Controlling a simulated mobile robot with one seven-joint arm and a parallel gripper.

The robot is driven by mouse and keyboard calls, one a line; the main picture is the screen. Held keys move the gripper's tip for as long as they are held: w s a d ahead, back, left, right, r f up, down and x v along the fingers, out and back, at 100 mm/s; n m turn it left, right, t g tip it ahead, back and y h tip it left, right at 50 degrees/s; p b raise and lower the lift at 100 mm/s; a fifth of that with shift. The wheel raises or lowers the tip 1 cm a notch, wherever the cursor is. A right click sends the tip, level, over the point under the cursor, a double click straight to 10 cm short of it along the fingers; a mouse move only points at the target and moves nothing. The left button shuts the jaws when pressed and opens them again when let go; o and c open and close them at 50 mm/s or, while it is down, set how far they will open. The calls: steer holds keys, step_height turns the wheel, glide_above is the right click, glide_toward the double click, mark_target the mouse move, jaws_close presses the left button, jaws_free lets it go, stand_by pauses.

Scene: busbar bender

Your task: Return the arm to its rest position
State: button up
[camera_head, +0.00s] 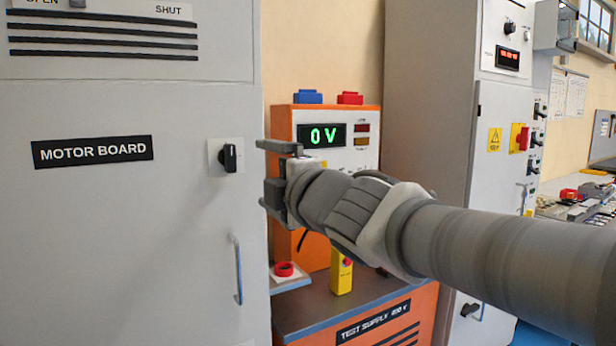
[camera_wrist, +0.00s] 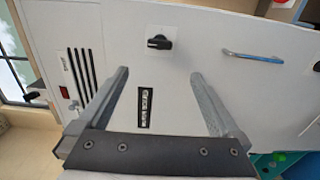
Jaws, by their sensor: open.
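My gripper (camera_head: 270,168) is at the end of my arm, which reaches in from the right side of the head view. It points left toward the grey motor board cabinet (camera_head: 110,230). In the wrist view my gripper (camera_wrist: 160,80) has its two fingers wide apart, with nothing between them but the cabinet front beyond. The black rotary switch (camera_head: 230,156) on the cabinet shows just left of the fingers in the head view. It also shows beyond the fingertips in the wrist view (camera_wrist: 159,42), apart from them.
An orange test supply unit (camera_head: 310,118) reading 0 V stands behind my gripper on an orange bench (camera_head: 350,318). A red button box (camera_head: 285,271) and a yellow box (camera_head: 341,273) sit below my arm. A tall grey cabinet (camera_head: 425,90) stands behind my arm.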

steer(key=s+d+f+m+g+h, duration=0.25)
steer(key=d+f+m+h, duration=0.25)
steer(key=d+f+m, duration=0.3)
steer(key=s+d+f+m+g+h, duration=0.1)
steer(key=s+d+f+m+h, duration=0.4)
steer(key=d+m, duration=0.4)
steer(key=s+d+f+m+g, duration=0.4)
steer(key=s+f+m+g, duration=0.35)
steer(key=s+f, duration=0.65)
step_height(320, 180, up, 14)
steer(key=t+p, duration=0.1)
steer(key=p, duration=1.1)
steer(key=shift+w+f+y+p, duration=0.2)
steer(key=shift+y+p, duration=0.2)
